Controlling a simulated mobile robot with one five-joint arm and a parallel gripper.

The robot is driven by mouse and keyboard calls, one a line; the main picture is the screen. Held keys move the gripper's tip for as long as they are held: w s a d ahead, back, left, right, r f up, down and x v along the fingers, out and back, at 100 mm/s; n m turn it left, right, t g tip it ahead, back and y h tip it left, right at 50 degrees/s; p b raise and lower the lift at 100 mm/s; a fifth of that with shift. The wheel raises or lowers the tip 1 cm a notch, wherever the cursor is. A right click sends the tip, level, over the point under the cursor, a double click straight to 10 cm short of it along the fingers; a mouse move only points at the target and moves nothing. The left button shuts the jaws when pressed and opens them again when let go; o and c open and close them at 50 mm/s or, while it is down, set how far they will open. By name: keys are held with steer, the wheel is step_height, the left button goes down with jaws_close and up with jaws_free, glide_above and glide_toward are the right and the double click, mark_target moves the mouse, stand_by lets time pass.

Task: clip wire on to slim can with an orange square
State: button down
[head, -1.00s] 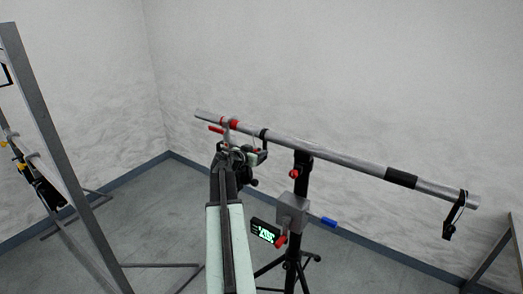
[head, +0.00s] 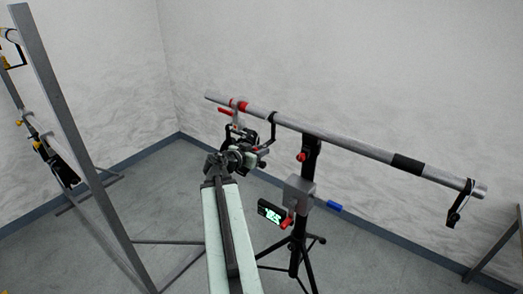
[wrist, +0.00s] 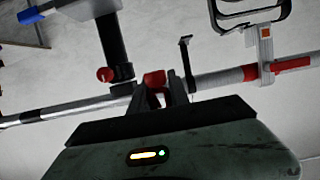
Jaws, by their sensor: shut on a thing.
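A black wire loop (head: 273,122) hangs over the grey bar, left of the stand; it also shows in the wrist view (wrist: 187,62). My gripper (wrist: 160,92) is shut on a small red-tipped piece (wrist: 154,79) just beside the bar. It looks like the wire's clip, but the link to the loop is not clear. In the head view my gripper (head: 258,150) is below the bar and partly hides the slim can.
The bar (head: 350,149) rests on a black stand (head: 309,165) with a red knob and grey box (head: 299,194). Another black wire (head: 461,202) hangs at the bar's right end. A grey frame (head: 75,130) stands at left.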

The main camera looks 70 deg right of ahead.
mark_target(248, 135)
steer(key=shift+f, duration=0.1)
steer(key=shift+f+b, duration=0.85)
steer(key=shift+b, duration=0.1)
steer(key=shift+w+d+f, duration=0.1)
steer(key=shift+w+d, duration=2.4)
steer(key=shift+d, duration=0.6)
steer(key=shift+w+d+f, duration=0.1)
steer(key=shift+w+d, duration=2.35)
steer(key=shift+d, duration=0.6)
steer(key=shift+w+d+f, duration=0.1)
steer(key=shift+w+d, duration=2.4)
steer(key=shift+d, duration=0.6)
steer(key=shift+f+b, duration=1.1)
steer(key=shift+b, duration=0.25)
